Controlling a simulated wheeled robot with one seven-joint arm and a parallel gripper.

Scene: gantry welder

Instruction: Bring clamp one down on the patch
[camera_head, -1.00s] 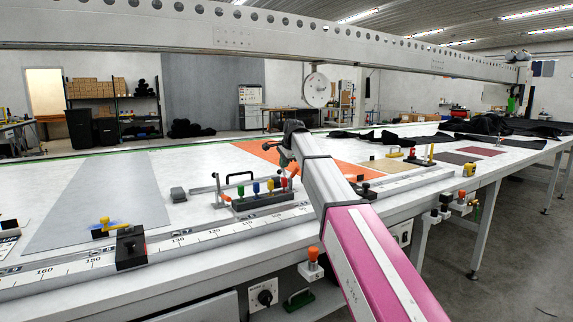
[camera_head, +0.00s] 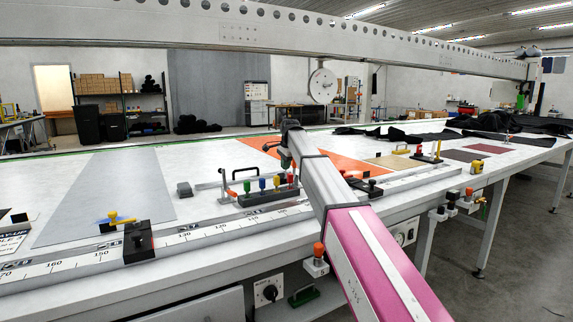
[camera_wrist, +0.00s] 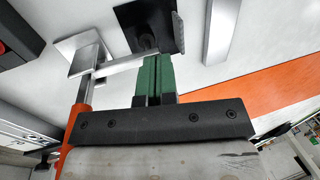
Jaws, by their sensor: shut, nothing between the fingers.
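My gripper (camera_head: 286,163) is over the table near the coloured knobs, its fingertips mostly hidden by the arm. In the wrist view its green fingers (camera_wrist: 156,72) are shut and empty. They point at a clamp-like metal arm (camera_wrist: 120,66) joined to a post with an orange handle (camera_wrist: 80,122). I cannot tell whether they touch it. A black square plate (camera_wrist: 136,17) lies at the arm's end. No number marks clamp one.
A black block (camera_head: 262,198) with several coloured knobs stands beside my gripper. A ruler rail (camera_head: 185,236) runs along the table's front edge. An orange strip (camera_head: 340,163) lies behind. A gantry beam (camera_head: 240,35) spans overhead.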

